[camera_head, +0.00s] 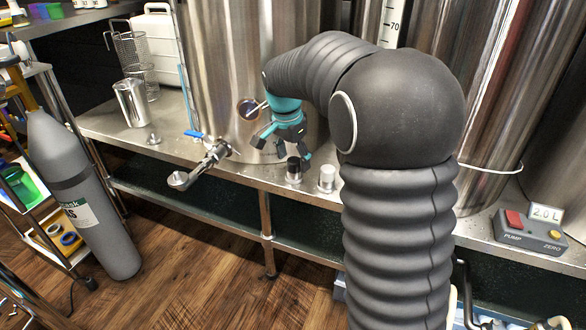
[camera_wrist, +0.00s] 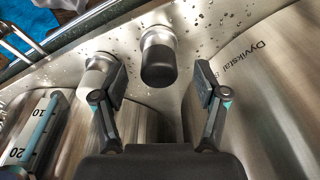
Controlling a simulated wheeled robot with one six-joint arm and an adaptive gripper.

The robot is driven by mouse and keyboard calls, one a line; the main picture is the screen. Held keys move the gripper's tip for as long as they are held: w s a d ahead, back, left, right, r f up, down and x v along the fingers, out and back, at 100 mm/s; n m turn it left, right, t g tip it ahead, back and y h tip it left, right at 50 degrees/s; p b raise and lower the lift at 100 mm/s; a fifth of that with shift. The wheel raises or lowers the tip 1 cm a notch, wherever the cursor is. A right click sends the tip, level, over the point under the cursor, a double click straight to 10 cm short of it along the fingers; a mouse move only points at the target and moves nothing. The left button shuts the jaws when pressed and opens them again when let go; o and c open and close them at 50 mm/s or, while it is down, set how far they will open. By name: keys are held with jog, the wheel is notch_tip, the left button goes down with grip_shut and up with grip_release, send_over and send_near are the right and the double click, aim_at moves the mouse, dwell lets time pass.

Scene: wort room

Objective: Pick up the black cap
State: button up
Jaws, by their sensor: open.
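The black cap (camera_head: 293,165) sits upright on a short silver fitting on the steel bench, in front of the big steel tank. In the wrist view the black cap (camera_wrist: 158,66) is near the top middle, on its pale metal base. My gripper (camera_head: 283,150) is above and slightly left of the cap in the head view, fingers pointing down. In the wrist view my gripper (camera_wrist: 162,82) is open and empty, with one finger to each side of the cap and visible gaps. Whether the fingertips reach down to cap height is unclear.
A white cap (camera_head: 327,178) on a similar fitting stands close right of the black one. Tanks (camera_head: 220,70) rise behind. A pump box (camera_head: 530,232) sits far right.

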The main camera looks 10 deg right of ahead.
aim_at(294, 159)
notch_tip(294, 159, down, 2)
jog(key=shift+w+d+f, duration=0.1)
jog(key=shift+d+f, duration=0.05)
jog(key=c, duration=1.2)
jog(key=shift+c, duration=0.2)
notch_tip(294, 159, up, 10)
jog(key=shift+r+p, duration=0.1)
jog(key=shift+p, duration=0.55)
jog(key=shift+r+p, duration=2.05)
jog(key=shift+r, duration=0.2)
